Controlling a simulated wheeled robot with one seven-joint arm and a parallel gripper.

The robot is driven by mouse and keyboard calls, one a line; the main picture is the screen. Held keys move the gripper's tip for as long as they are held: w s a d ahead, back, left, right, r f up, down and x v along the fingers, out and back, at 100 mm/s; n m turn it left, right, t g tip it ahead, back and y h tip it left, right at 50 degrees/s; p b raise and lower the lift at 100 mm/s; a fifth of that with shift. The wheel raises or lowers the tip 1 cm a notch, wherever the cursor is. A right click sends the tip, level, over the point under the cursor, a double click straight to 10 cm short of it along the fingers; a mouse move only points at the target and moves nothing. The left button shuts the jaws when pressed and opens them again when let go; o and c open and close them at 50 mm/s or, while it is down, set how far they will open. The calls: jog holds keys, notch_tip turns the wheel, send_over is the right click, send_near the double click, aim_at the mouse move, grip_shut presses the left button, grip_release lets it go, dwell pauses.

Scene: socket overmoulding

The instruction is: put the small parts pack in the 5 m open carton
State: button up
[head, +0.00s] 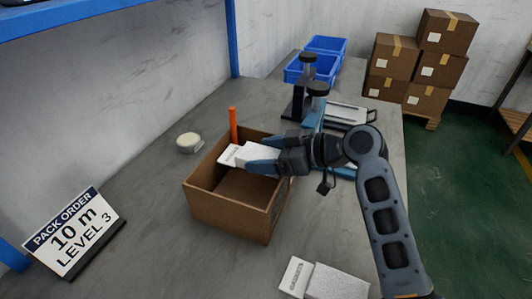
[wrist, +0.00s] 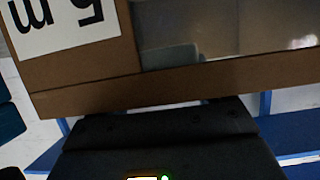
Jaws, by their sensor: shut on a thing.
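The open brown carton (head: 228,212) stands on the grey table in the head view. In the wrist view a cardboard wall (wrist: 85,92) carries a white label reading "5 m" upside down. My gripper (head: 258,160), with blue fingers, is shut on a white small parts pack (head: 236,156) over the carton's opening, near its back right side. The pack is partly hidden by the fingers, and I cannot tell whether it touches the carton. The fingertips and the pack cannot be made out in the wrist view.
An orange upright (head: 233,124) stands at the carton's back edge. Another white pack (head: 334,283) lies at the front. A sign (head: 72,232) reads "PACK ORDER 10 m LEVEL 3". A round pale object (head: 190,142) lies left of the carton. Blue bins (head: 308,70) stand behind.

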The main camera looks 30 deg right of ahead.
jog(key=shift+f, duration=0.3)
jog(key=o, duration=1.1)
jog(key=shift+r+p, duration=0.35)
jog(key=shift+r, duration=0.25)
jog(key=v, duration=1.2)
